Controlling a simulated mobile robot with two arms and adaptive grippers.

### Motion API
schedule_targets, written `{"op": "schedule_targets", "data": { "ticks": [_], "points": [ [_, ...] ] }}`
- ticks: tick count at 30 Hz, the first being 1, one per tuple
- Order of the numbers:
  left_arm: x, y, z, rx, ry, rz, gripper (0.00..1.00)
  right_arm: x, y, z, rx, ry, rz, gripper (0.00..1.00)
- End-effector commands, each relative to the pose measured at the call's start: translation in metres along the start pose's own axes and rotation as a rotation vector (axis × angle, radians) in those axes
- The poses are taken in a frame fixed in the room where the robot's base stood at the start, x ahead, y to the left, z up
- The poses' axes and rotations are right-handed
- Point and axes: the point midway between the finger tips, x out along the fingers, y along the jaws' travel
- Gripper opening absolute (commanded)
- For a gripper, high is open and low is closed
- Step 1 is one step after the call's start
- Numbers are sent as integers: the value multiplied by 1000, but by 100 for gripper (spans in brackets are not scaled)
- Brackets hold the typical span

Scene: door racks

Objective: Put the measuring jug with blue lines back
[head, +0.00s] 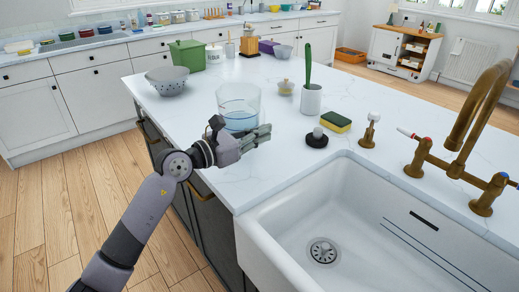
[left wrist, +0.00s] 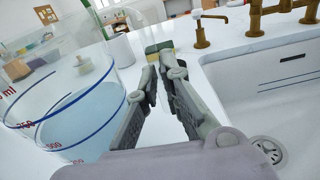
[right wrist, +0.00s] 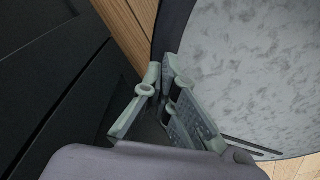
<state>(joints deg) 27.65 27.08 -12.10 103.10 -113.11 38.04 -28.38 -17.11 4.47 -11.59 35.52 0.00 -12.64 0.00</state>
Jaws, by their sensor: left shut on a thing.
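The clear measuring jug with blue lines (head: 238,98) stands upright on the white island counter. It holds a bluish liquid. In the left wrist view the jug (left wrist: 75,115) fills the left side, with blue lines and red numbers on its wall. My left gripper (head: 262,135) is at the near right side of the jug. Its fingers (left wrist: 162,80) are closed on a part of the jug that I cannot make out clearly. My right gripper (right wrist: 162,72) is low beside a dark cabinet front, its fingers together with nothing seen between them. It is outside the head view.
A sponge (head: 335,121), black stopper (head: 317,138) and white pot with a green utensil (head: 311,98) stand right of the jug. A colander (head: 169,81) and green pot (head: 187,54) are behind it. The sink (head: 330,215) and brass tap (head: 470,120) are at right.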

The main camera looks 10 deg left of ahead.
Motion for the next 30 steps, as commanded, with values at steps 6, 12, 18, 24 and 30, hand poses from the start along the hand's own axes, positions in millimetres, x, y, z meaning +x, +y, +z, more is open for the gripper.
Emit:
{"op": "schedule_targets", "data": {
  "ticks": [6,12,18,24,30],
  "points": [
    [0,-1,-19,1,-4,1,0,3,5,-3,3,5,7,0],
    [1,-2,-43,3,-6,1,0,8,5,-1,3,4,7,0],
    [1,-2,-44,5,-8,1,0,7,5,1,2,1,6,0],
    [1,-2,-47,5,-7,1,0,10,4,3,1,-2,5,0],
    [1,-2,-50,1,-2,0,18,9,2,3,1,-2,2,0]
  ]
}}
